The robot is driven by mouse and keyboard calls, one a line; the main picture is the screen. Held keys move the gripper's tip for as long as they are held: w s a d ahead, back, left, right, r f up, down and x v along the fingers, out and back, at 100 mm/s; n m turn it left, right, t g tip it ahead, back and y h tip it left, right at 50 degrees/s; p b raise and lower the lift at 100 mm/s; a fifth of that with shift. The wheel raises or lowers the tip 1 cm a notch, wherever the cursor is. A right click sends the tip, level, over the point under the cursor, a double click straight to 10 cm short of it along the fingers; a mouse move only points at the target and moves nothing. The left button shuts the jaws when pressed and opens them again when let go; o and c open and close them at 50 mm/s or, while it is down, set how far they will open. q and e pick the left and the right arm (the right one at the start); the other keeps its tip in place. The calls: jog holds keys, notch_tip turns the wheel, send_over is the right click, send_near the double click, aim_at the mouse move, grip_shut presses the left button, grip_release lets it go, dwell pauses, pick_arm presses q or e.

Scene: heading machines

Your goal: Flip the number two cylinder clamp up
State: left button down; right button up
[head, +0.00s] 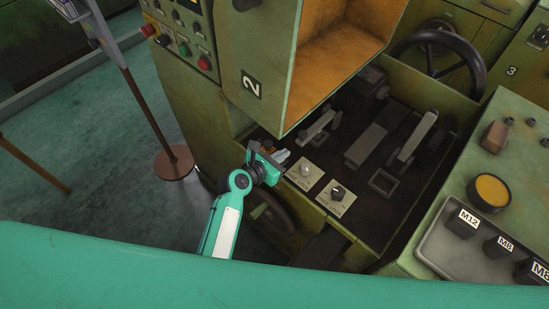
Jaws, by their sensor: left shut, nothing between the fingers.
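The number two machine is green, with a "2" plate (251,85) on its raised front cover. In the dark recess below that cover are two pale grey clamp-like levers: a left one (317,128) and a longer, slanted right one (417,136). I cannot tell which is the cylinder clamp. My left gripper (279,157) is at the recess's left front edge, left of and nearer than the left lever. It is shut and empty, and appears apart from both levers. My right gripper is not in view.
Two knob plates, one with a silver knob (305,174) and one with a black knob (337,192), lie right of my gripper. A handwheel (437,57) stands behind. A grey box with labelled sockets (477,245) is at right. A post with a round brown base (173,162) stands left.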

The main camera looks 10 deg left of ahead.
aim_at(289, 157)
pick_arm(q)
jog(key=x, duration=0.4)
jog(key=shift+f, duration=0.1)
jog(key=shift+w, duration=0.1)
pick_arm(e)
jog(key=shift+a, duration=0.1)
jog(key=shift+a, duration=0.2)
